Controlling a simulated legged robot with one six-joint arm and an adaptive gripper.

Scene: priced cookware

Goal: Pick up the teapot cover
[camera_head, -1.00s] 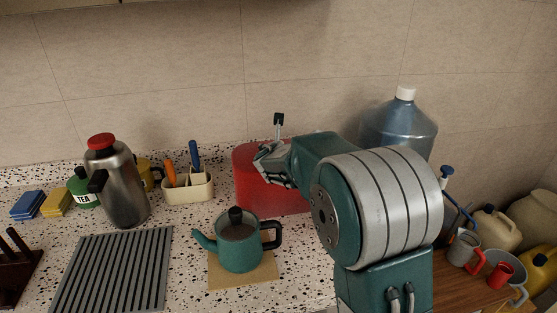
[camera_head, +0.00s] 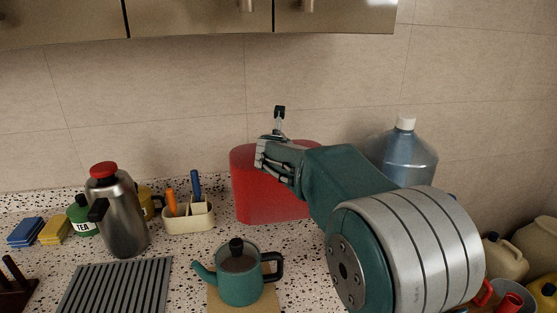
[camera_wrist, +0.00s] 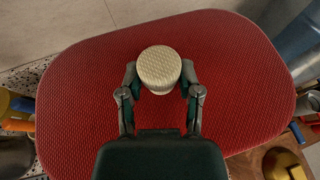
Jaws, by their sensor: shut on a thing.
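The red cover (camera_head: 258,195) is a large rounded, dome-like thing at the back of the counter. In the wrist view its woven red top (camera_wrist: 90,85) fills most of the picture. My gripper (camera_head: 268,152) is above it, and its two fingers (camera_wrist: 159,72) are shut on the round cream knob (camera_wrist: 159,68) on that top. The cover hangs off the counter, a little raised. The green teapot (camera_head: 239,285) with its black-knobbed lid (camera_head: 237,260) stands in front, apart from the cover, on a tan mat (camera_head: 215,303).
A steel jug (camera_head: 123,220), a utensil holder (camera_head: 186,220) and a tea tin (camera_head: 84,218) stand to the left. A blue water bottle (camera_head: 410,160) stands behind my arm at right. A wall cabinet (camera_head: 190,18) overhangs the top. A ribbed grey mat (camera_head: 115,285) lies front left.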

